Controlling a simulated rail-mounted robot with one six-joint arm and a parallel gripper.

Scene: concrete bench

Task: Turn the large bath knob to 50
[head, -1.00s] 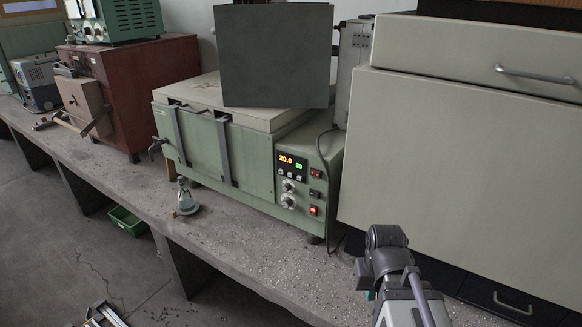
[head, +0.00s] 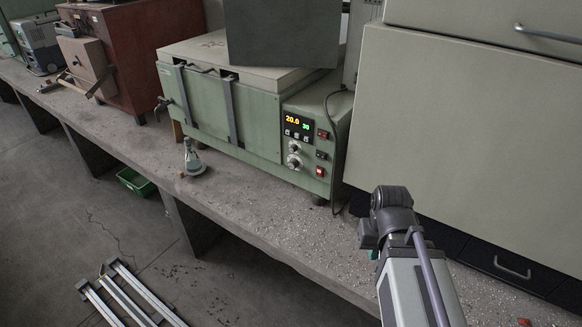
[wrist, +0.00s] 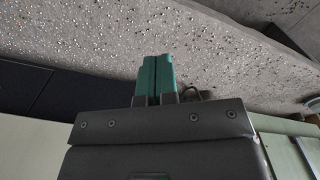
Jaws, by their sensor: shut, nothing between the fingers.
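The green water bath (head: 220,112) stands on the bench with a control panel at its right end. The large bath knob (head: 294,161) is the lower of two pale round knobs, below a smaller knob (head: 295,146). The display (head: 299,124) reads 20.0 in orange and 30 in green. The large knob's pointer is too small to read. In the wrist view my gripper (wrist: 155,75) has teal fingers shut together with nothing between them, over the speckled bench. In the head view my arm is right of and nearer than the bath, apart from the knob; its fingers are mostly hidden.
A dark grey panel (head: 282,32) hangs over the bath's back right. A large pale cabinet (head: 450,130) stands at the right. The bench (head: 255,205) before the panel is clear.

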